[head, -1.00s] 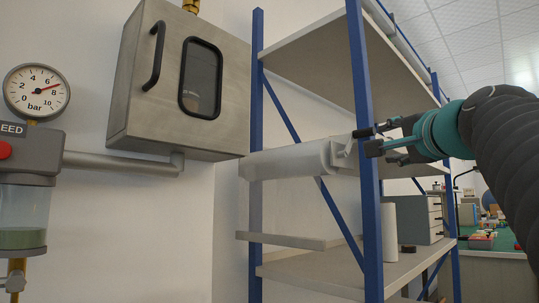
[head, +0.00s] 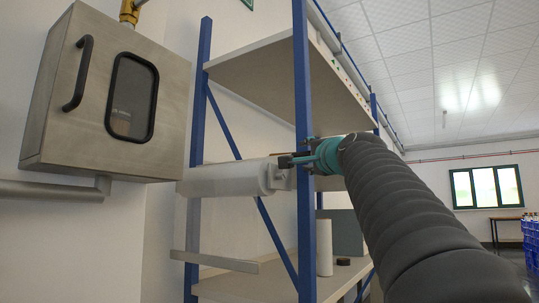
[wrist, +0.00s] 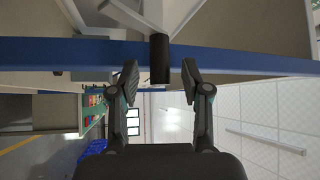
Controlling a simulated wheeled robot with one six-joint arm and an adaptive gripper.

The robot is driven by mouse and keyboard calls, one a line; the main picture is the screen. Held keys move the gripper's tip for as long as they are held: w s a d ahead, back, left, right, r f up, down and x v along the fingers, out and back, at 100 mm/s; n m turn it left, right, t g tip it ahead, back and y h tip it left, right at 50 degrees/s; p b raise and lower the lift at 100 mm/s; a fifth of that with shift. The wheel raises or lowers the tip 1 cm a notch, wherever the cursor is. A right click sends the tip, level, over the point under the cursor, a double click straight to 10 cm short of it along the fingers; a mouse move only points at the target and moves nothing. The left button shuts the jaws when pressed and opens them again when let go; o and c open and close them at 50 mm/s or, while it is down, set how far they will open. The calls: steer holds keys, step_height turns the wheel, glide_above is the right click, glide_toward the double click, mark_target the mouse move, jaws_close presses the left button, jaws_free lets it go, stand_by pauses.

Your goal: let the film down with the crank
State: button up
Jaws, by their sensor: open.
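The pale film roll (head: 225,181) hangs horizontally at the blue rack in the head view, with a light end piece at its right end. In the wrist view the crank's black handle (wrist: 159,56) points toward me from a pale crank arm. My gripper (wrist: 160,84) is open, with one finger on each side of the handle's near end. A gap shows on both sides, so the fingers are not closed on it. In the head view my gripper (head: 304,158) is at the rack's front post beside the roll's end, and its fingertips are partly hidden.
The blue rack post (head: 305,230) stands close to my gripper; it crosses the wrist view as a blue bar (wrist: 240,55). Shelves (head: 265,75) lie above and below the roll. A metal cabinet (head: 90,95) hangs at left. The room opens out at right.

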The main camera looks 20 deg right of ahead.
steer(key=shift+w+r, duration=0.1)
steer(key=shift+w, duration=0.4)
jaws_close()
steer(key=shift+s+d, duration=0.1)
